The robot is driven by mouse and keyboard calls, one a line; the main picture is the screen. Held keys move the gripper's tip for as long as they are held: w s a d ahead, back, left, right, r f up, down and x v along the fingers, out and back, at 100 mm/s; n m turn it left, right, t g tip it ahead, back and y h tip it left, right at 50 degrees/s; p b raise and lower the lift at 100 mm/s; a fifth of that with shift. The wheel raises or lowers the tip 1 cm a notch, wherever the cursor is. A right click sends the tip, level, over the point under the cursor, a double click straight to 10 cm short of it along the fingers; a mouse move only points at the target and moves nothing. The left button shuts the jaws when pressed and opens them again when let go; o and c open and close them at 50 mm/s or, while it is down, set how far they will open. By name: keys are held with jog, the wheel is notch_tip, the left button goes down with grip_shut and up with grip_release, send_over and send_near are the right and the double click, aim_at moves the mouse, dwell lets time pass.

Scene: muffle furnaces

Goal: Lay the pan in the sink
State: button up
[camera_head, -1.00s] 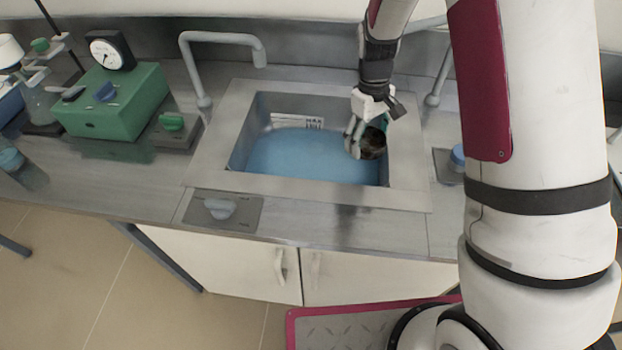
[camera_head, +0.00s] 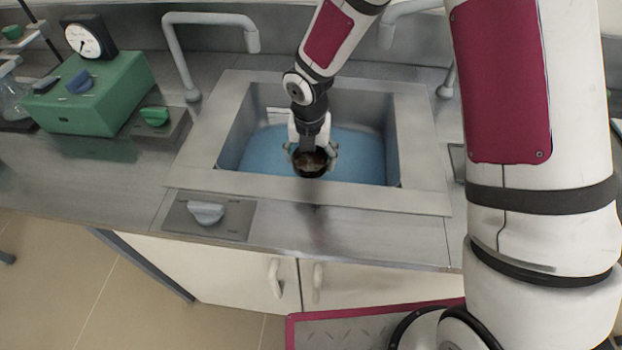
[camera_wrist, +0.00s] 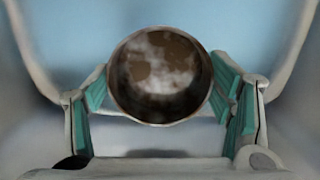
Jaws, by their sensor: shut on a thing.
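The pan (camera_head: 311,163) is a small dark round vessel with a brown and whitish inside. It also shows in the wrist view (camera_wrist: 160,76), its open mouth facing the camera. My gripper (camera_head: 312,152) is shut on it, with a green-padded finger on each side in the wrist view (camera_wrist: 165,105). The sink (camera_head: 205,150) is a steel basin with a blue bottom. The pan is over the front middle of the basin in the head view. I cannot tell whether it touches the bottom.
A curved faucet (camera_head: 176,50) stands at the sink's back left, and another (camera_head: 402,20) at the back right. A green box with a gauge (camera_head: 92,95) stands on the left counter. A panel with a grey knob (camera_head: 206,212) is at the front left.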

notch_tip(320, 180, down, 8)
jog(key=shift+f+b, duration=0.2)
jog(key=shift+b, duration=0.1)
jog(key=shift+f, duration=0.1)
jog(key=o, duration=1.2)
